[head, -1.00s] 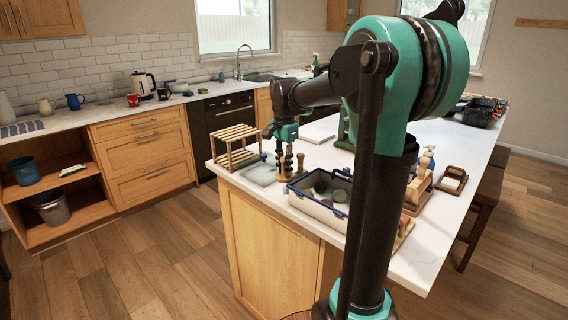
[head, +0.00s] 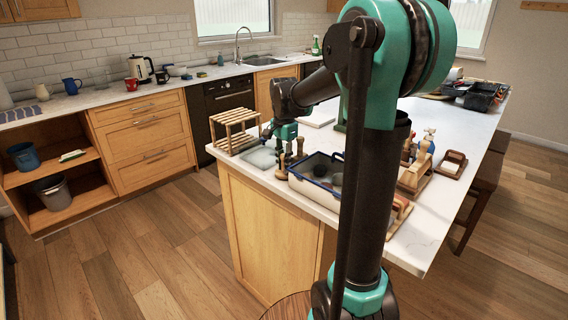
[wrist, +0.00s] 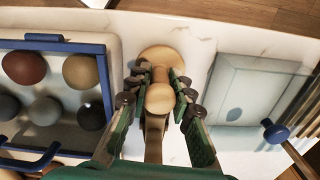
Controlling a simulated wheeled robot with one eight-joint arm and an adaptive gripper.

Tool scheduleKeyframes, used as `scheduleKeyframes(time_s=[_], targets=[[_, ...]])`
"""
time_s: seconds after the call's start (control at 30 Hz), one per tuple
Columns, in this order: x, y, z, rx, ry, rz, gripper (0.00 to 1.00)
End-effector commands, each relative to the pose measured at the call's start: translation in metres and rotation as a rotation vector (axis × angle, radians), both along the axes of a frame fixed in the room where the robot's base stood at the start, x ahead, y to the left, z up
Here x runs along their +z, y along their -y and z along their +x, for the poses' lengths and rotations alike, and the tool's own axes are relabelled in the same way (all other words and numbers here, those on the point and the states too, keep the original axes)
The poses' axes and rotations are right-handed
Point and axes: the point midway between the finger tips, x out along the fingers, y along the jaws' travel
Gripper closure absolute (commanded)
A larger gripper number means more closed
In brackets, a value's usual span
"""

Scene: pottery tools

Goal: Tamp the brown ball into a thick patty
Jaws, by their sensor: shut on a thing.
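My gripper (wrist: 158,92) is shut on a wooden tamper (wrist: 160,55), around its handle. The tamper has a round knob and a wider round foot. In the wrist view a blue-rimmed bin (wrist: 108,110) on the left holds several balls. One is reddish brown (wrist: 24,67), one is tan (wrist: 82,71), and others are dark or grey. A pale, translucent board (wrist: 240,78) lies on the right with no ball on it. In the head view my gripper (head: 284,138) is between the board (head: 262,157) and the bin (head: 333,204). The contact under the tamper is unclear.
A wooden slatted rack (head: 235,122) stands beyond the board. A blue knob (wrist: 275,132) shows near the rack's side in the wrist view. Wooden holders (head: 415,178) and a spray bottle (head: 427,140) stand right of the bin.

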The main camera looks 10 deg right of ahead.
Motion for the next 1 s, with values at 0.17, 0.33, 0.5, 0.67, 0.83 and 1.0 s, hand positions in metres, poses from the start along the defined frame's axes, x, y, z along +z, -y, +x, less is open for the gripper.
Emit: scheduleKeyframes(time_s=[0.17, 0.33, 0.5, 0.67, 0.83, 1.0], targets=[[0.0, 0.0, 0.0, 0.0, 0.0, 0.0, 1.0], [-0.0015, 0.0, 0.0, 0.0, 0.0, 0.0, 1.0], [-0.0038, -0.0001, 0.0001, 0.0, 0.0, 0.0, 1.0], [-0.0055, 0.0, 0.0, 0.0, 0.0, 0.0, 0.76], [-0.0054, 0.0, 0.0, 0.0, 0.0, 0.0, 0.55], [-0.0055, 0.0, 0.0, 0.0, 0.0, 0.0, 0.54]])
